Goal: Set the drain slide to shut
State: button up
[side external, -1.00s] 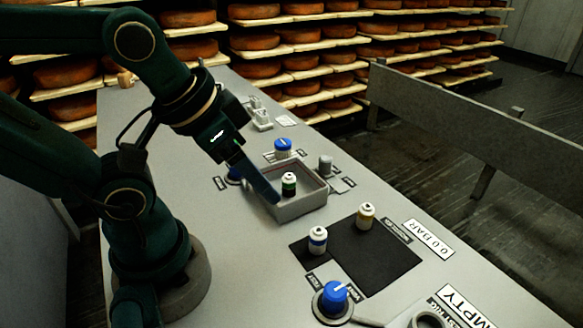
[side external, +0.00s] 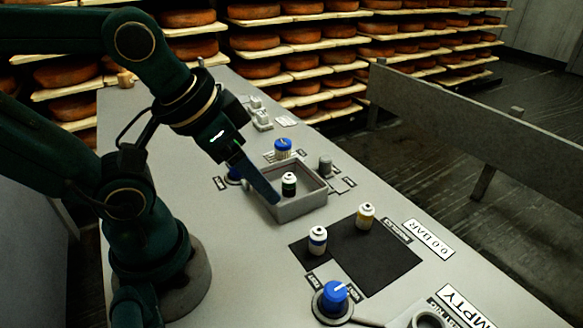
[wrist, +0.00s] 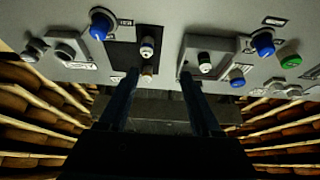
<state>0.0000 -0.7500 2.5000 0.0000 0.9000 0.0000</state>
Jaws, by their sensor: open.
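A short grey upright knob (side external: 326,165) stands on the panel just behind the tray, beside small labels. It may be the drain slide, but I cannot read its labels or its setting. My gripper (side external: 272,198) is at the tray's left wall in the side view, pointing down, apart from the grey knob. In the wrist view my gripper (wrist: 158,76) shows two separated fingers with nothing held between them. I cannot pick out the grey knob surely in the wrist view.
The grey tray (side external: 302,210) holds a green-banded bottle (side external: 289,186). Two bottles, blue-banded (side external: 318,241) and yellow-banded (side external: 366,216), stand on a black mat (side external: 385,260). Blue knobs stand behind the tray (side external: 283,147) and in front (side external: 333,297). Small grey fittings (side external: 262,121) stand farther back.

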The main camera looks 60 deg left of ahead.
jog(key=shift+o, duration=0.3)
jog(key=w+r+t, duration=0.2)
jog(key=w+r, duration=0.2)
jog(key=w, duration=0.4)
jog(key=n+g+y, duration=0.1)
jog(key=n+g, duration=0.1)
send_over(325, 158)
jog(key=d, duration=0.2)
notch_tip(325, 158, down, 10)
jog(key=r, duration=0.1)
jog(key=shift+g, duration=0.6)
jog(key=f, duration=0.1)
jog(key=s+a+f, duration=0.1)
jog(key=f, duration=0.2)
jog(key=shift+s+a+f, duration=0.25)
jog(key=shift+s+a, duration=0.05)
jog(key=shift+x, duration=2.5)
